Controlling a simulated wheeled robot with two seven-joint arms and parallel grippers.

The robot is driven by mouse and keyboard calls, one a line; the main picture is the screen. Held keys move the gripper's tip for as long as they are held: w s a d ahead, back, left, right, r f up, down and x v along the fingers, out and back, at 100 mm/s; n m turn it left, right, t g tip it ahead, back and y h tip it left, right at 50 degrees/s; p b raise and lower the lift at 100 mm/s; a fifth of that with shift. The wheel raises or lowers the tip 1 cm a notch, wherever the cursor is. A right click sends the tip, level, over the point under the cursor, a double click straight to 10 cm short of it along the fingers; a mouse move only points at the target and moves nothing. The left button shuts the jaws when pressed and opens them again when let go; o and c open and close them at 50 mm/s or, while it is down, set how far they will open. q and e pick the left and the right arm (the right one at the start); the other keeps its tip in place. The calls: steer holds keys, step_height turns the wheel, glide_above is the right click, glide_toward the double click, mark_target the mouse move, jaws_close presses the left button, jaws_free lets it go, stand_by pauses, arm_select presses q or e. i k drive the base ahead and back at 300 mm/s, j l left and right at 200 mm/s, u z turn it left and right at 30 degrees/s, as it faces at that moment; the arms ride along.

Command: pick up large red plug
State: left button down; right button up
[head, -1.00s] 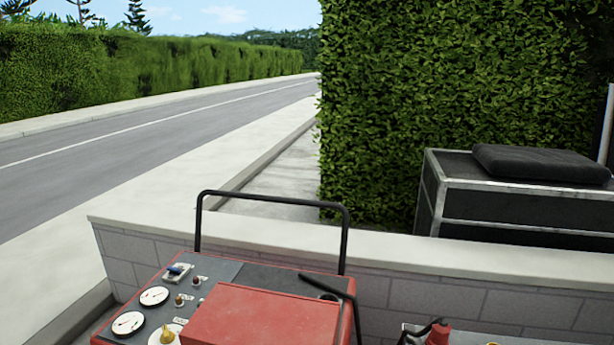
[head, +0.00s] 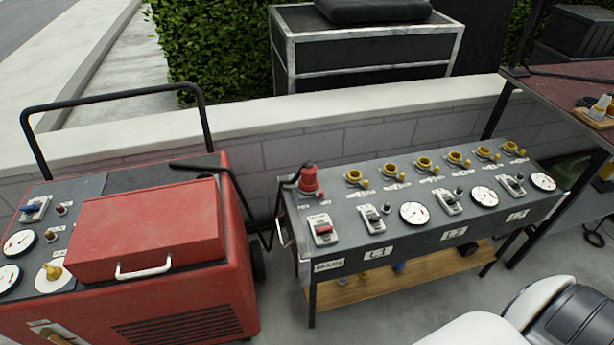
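The large red plug (head: 309,179) stands upright at the back left corner of the grey control panel (head: 365,253). A black cable runs from it to the left, toward the red machine. Neither of my grippers is in the head view. Parts of my white and black body show at the bottom right.
A red wheeled machine (head: 147,227) with gauges and a black push handle stands left of the panel. Several yellow sockets (head: 424,164) line the panel's back edge. A low block wall (head: 277,153) runs behind. A dark red table (head: 568,88) stands at the right.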

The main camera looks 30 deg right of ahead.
mark_target(308, 171)
steer(key=i+l, duration=0.2)
steer(key=i, duration=0.2)
steer(key=i+l, duration=0.25)
steer(key=i, duration=0.15)
steer(key=k+j+z, duration=0.1)
steer(key=z, duration=0.85)
steer(key=k+l, duration=0.05)
